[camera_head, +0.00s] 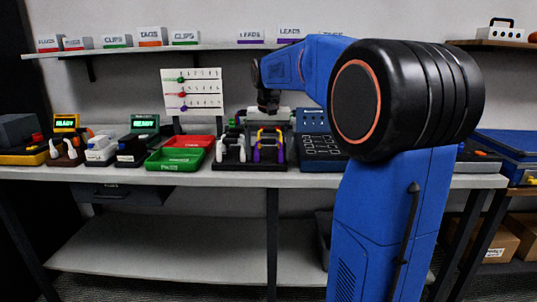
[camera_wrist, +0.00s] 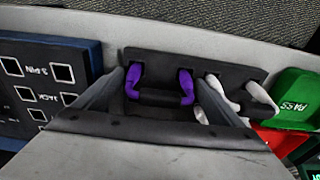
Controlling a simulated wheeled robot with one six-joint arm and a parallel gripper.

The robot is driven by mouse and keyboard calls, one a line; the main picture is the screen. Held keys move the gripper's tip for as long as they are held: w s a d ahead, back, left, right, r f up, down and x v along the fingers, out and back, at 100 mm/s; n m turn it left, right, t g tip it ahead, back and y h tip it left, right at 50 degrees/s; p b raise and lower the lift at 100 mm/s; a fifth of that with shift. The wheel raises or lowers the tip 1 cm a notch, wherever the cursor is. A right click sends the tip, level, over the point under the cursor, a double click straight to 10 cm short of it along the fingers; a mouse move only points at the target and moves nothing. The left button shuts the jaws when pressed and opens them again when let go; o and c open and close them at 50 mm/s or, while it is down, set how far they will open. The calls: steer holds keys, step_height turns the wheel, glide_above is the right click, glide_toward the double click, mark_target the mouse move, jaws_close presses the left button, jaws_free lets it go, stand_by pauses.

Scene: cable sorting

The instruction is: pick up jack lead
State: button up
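A black rack (camera_head: 248,165) on the bench holds white leads (camera_head: 230,151) on its left and a lead with purple ends (camera_head: 257,153) on its right. I cannot read which is the jack lead. In the wrist view the purple lead (camera_wrist: 186,86) shows both ends, with its middle dark, and white leads (camera_wrist: 223,92) lie to its right on the rack (camera_wrist: 200,66). My gripper (camera_head: 268,106) is above the rack. In the wrist view my gripper (camera_wrist: 160,82) is open and empty, its fingers on either side of the purple lead, apart from it.
A blue panel (camera_wrist: 40,85) with square holes, marked 3-PIN and JACK, lies left of the rack in the wrist view. A green PASS tray (camera_head: 174,164) and a red tray (camera_head: 189,141) stand close by the rack.

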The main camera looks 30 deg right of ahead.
steer(key=c, duration=0.8)
steer(key=shift+r, duration=6.5)
